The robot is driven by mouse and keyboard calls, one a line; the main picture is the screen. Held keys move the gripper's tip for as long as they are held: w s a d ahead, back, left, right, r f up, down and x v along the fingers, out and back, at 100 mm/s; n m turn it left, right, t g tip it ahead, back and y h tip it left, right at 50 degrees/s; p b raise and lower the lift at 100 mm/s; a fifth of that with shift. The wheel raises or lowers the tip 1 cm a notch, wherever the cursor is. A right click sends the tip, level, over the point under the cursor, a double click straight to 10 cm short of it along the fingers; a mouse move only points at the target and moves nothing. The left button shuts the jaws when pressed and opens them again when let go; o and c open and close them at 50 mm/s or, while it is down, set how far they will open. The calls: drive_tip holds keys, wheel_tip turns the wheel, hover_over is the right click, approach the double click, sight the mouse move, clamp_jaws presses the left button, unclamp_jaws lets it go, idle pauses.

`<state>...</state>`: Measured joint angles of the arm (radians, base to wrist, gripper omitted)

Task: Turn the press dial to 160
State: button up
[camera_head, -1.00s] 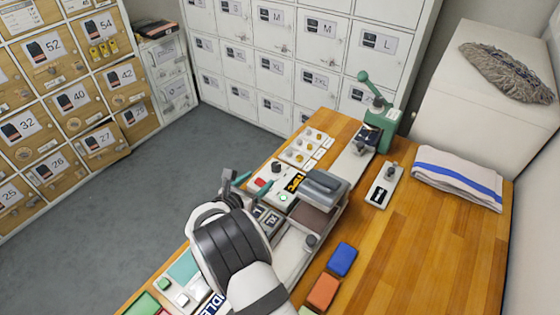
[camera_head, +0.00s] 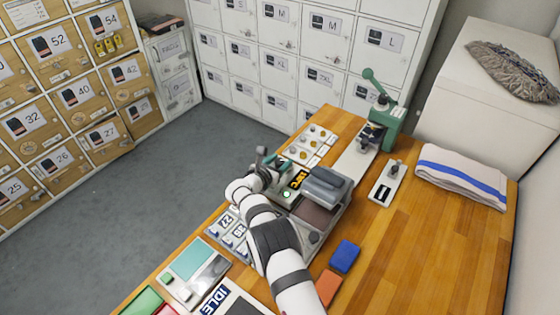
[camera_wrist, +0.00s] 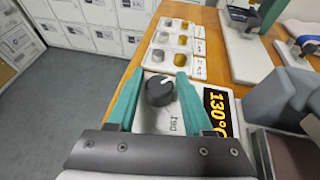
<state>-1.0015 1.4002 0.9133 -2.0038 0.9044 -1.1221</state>
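The press dial (camera_wrist: 159,92) is a dark round knob with a white pointer mark, on a white panel. In the wrist view the mark points up and slightly right. A printed number below it is too blurred to read surely. The display (camera_wrist: 217,108) beside it shows 130°C in orange; it also shows in the head view (camera_head: 299,180). My gripper (camera_wrist: 158,74) is open, its two green fingers on either side of the dial with narrow gaps. In the head view my gripper (camera_head: 273,163) is over the panel and hides the dial.
The grey heat press (camera_head: 326,187) stands right of the panel. A plate of several small knobs (camera_head: 308,145) lies beyond it, then a green hand press (camera_head: 382,125). A folded towel (camera_head: 460,175) lies at right. The wooden table's right side (camera_head: 430,250) is clear.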

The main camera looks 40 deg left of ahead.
clamp_jaws()
drive_tip(key=shift+w+m+h, duration=0.1)
drive_tip(key=shift+m+h, duration=0.3)
drive_tip(key=shift+h, duration=0.1)
drive_tip(key=shift+m+h, duration=0.3)
drive_tip(key=shift+h, duration=0.1)
drive_tip(key=shift+o, duration=1.8)
unclamp_jaws()
drive_tip(key=v, duration=1.6)
